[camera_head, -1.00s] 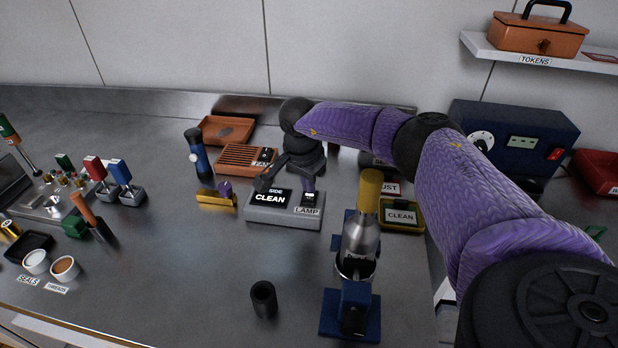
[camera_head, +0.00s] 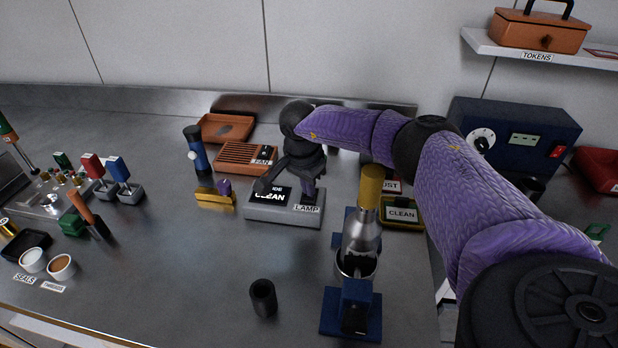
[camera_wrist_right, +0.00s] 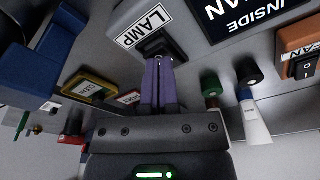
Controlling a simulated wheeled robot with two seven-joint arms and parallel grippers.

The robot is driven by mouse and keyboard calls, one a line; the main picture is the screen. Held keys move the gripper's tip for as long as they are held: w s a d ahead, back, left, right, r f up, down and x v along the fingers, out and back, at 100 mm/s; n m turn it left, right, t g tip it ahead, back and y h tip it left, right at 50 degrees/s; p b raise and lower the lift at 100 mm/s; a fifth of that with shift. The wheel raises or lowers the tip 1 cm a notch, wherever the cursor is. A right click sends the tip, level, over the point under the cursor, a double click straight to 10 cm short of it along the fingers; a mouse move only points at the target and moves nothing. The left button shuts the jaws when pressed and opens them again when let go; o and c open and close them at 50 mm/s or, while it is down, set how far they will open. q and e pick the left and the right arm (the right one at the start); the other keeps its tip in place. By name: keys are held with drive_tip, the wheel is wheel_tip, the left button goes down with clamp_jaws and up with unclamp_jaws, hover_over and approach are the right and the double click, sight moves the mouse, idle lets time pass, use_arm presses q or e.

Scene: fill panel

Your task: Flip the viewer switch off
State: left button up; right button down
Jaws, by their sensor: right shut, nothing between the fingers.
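The viewer (camera_head: 284,219) is a grey box on the bench with a dark screen (camera_head: 268,194) reading CLEAN and a LAMP label. In the right wrist view its screen (camera_wrist_right: 245,20) reads INSIDE and part of CLEAN. The black lamp switch (camera_wrist_right: 155,46) sits beside the LAMP label (camera_wrist_right: 143,26). My right gripper (camera_head: 308,199) points down over the switch, shut and empty. Its purple fingertips (camera_wrist_right: 159,58) are at the switch and seem to touch it. They hide much of the switch, so I cannot tell its position. My left gripper is out of view.
An orange FAN box (camera_head: 240,160) with its own switch stands behind the viewer. A blue stand (camera_head: 350,312) with a metal bottle (camera_head: 362,238) is close on the right.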

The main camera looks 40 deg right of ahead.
drive_tip(key=shift+f, duration=0.25)
drive_tip(key=shift+r, duration=0.1)
wheel_tip(320, 180, up, 7)
drive_tip(key=p, duration=0.5)
drive_tip(key=shift+r+p, duration=0.1)
drive_tip(key=shift+p, duration=0.3)
